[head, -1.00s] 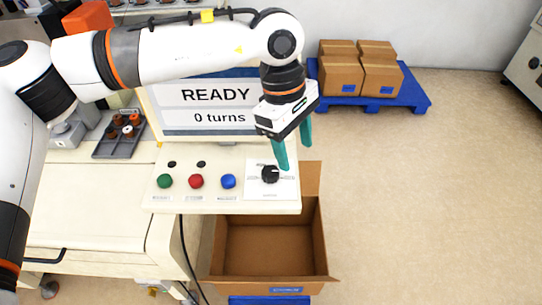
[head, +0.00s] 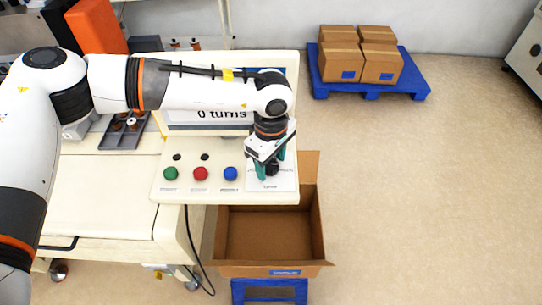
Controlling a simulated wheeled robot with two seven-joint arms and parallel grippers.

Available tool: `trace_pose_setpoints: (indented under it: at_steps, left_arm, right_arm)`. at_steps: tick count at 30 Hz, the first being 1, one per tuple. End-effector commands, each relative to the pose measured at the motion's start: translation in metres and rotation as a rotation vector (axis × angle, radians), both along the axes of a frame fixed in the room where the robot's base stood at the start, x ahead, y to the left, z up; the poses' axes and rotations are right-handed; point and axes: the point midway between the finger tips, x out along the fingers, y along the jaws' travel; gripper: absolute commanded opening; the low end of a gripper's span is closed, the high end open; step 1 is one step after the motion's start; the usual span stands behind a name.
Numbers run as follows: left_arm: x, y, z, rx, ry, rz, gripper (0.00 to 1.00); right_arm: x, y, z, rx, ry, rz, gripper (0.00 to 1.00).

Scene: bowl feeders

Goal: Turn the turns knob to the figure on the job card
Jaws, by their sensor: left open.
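The black turns knob (head: 271,169) sits on a white plate (head: 284,183) at the right end of the control panel. My left gripper (head: 267,172) points down over it with its teal fingers open, one on either side of the knob as far as I can see. The fingers hide part of the knob and its scale. The screen (head: 208,118) behind reads "0 turns"; my arm covers its upper part. I cannot make out a job card. My right gripper is not in view.
Green (head: 170,173), red (head: 200,173) and blue (head: 231,173) buttons stand left of the knob. An open cardboard box (head: 268,270) is below the panel's front edge. A grey tray of parts (head: 122,133) is at the left. Boxes on a blue pallet (head: 405,80) stand at the back.

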Motion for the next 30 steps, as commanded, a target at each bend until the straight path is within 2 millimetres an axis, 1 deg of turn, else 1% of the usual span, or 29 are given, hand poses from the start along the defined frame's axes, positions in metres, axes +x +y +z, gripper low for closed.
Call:
trace_pose_setpoints:
  at_steps: [8, 9, 17, 23, 26, 30]
  left_arm:
    - [0.000, 0.000, -0.003, 0.000, 0.000, 0.000, 0.57]
    - [0.000, 0.000, -0.003, 0.000, 0.000, 0.000, 0.56]
    - [0.000, 0.000, -0.003, 0.000, 0.000, 0.000, 0.13]
    - [0.000, 0.000, -0.004, -0.001, -0.001, 0.011, 0.13]
    - [0.000, 0.000, -0.005, 0.000, -0.001, 0.036, 0.13]
    - [0.001, 0.000, -0.008, -0.001, -0.003, 0.101, 0.13]
  right_arm:
    - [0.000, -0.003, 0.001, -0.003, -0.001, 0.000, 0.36]
    - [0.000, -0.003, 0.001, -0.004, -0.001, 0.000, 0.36]
    - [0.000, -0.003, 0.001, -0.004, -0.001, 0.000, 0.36]
    - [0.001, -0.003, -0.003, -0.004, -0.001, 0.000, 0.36]
    - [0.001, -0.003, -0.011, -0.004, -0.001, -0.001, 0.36]
    - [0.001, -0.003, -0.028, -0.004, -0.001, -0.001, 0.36]
